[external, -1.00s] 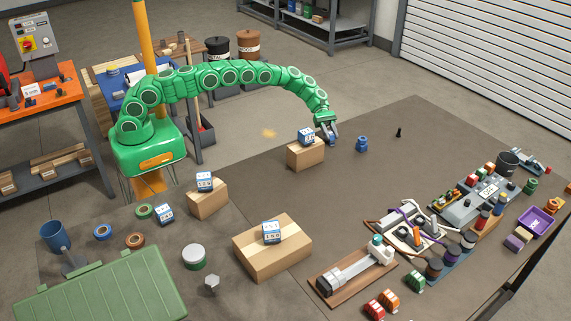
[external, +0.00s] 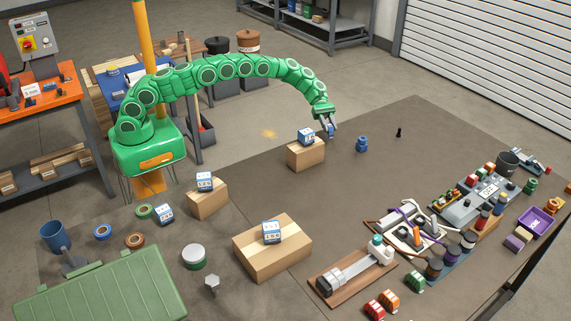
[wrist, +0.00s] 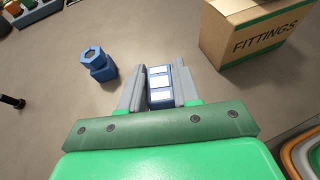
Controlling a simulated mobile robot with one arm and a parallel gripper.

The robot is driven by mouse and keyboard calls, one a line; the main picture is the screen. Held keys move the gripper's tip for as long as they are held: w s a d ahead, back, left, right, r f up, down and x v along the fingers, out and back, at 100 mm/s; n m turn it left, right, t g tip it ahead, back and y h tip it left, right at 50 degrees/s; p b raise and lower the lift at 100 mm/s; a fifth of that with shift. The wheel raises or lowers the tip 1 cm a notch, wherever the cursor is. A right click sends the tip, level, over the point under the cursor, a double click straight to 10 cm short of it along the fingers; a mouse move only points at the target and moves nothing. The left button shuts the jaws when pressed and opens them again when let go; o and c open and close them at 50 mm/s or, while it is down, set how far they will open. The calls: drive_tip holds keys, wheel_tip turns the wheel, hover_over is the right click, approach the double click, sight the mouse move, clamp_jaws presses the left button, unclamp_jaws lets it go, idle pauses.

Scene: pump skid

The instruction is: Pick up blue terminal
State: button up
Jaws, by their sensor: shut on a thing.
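The blue terminal (wrist: 160,90) is a small blue block with white faces, held between the two grey fingers of my gripper (wrist: 159,92) in the wrist view. In the external view my gripper (external: 328,126) points down just right of a small cardboard box, with the blue terminal (external: 331,131) partly hidden between its fingers. The gripper is shut on the terminal and seems to hold it a little above the table.
A cardboard box (external: 306,155) marked FITTINGS, with a blue-white block (external: 306,136) on top, stands close to the left. A blue hex fitting (external: 361,144) and a black peg (external: 399,132) stand to the right. The table between them and the back edge is clear.

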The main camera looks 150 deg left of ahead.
drive_tip(key=s+d+r, duration=0.7)
drive_tip(key=d+r, duration=0.2)
drive_tip(key=d, duration=0.2)
drive_tip(key=shift+s, duration=0.15)
idle(0.4)
